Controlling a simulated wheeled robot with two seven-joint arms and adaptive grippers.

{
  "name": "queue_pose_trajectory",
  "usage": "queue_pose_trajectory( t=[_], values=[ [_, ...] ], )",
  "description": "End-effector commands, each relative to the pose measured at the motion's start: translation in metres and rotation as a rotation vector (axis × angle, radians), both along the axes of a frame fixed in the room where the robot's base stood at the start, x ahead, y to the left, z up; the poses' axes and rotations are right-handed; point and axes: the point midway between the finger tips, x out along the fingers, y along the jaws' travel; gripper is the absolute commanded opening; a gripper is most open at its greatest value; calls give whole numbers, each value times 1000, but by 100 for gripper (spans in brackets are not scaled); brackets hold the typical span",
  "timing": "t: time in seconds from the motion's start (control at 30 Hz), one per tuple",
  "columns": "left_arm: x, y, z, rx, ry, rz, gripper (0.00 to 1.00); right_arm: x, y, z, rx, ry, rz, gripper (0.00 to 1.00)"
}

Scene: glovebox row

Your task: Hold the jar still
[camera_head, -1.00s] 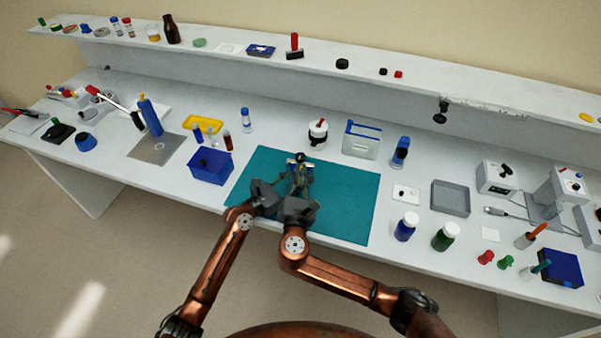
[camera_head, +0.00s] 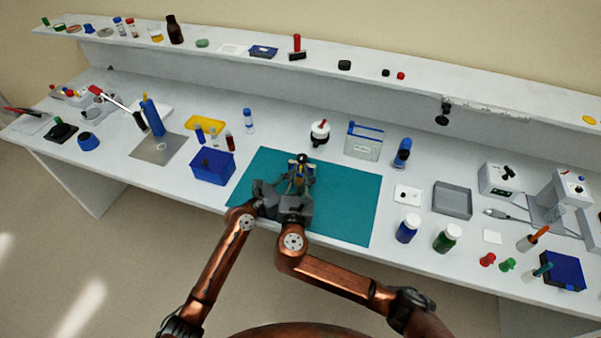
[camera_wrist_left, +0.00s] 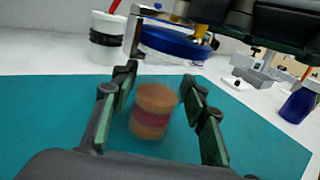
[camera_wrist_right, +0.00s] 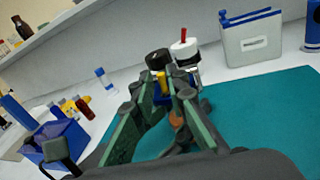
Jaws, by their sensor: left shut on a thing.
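A small brown jar-like thing with a dark pink band (camera_wrist_left: 153,112) is upright but blurred in the left wrist view. It is between the green-padded fingers of my left gripper (camera_wrist_left: 157,108), which is shut on it. In the head view my left gripper (camera_head: 270,195) is low over the teal mat. My right gripper (camera_head: 297,190) is close beside it. In the right wrist view its fingertips (camera_wrist_right: 165,88) are close together around or in front of a small blue and yellow thing (camera_wrist_right: 162,84) and a black round top (camera_wrist_right: 157,62). Whether they touch these is unclear.
The teal mat (camera_head: 350,205) is bare on its right side. Behind it stand a white pot with a black band (camera_head: 320,132) and a clear box with a blue top (camera_head: 363,142). A blue bin (camera_head: 212,168) is left; blue (camera_head: 408,230) and green (camera_head: 447,238) bottles are right.

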Motion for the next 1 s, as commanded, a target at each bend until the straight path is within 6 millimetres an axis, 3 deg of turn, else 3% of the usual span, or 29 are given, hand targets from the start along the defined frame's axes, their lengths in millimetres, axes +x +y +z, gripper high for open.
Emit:
queue_pose_trajectory(
  t=[0.23,0.37,0.8,1.0],
  values=[
    [0,0,0,1,-1,0,5,-1,-1,0,0,0,-1,14],
    [0,0,0,1,-1,0,5,-12,0,-1,0,2,-1,14],
    [0,0,0,1,-1,-1,5,-96,7,4,2,2,0,14],
    [0,0,0,1,-1,-1,5,-116,8,6,1,1,-1,14]
  ],
)
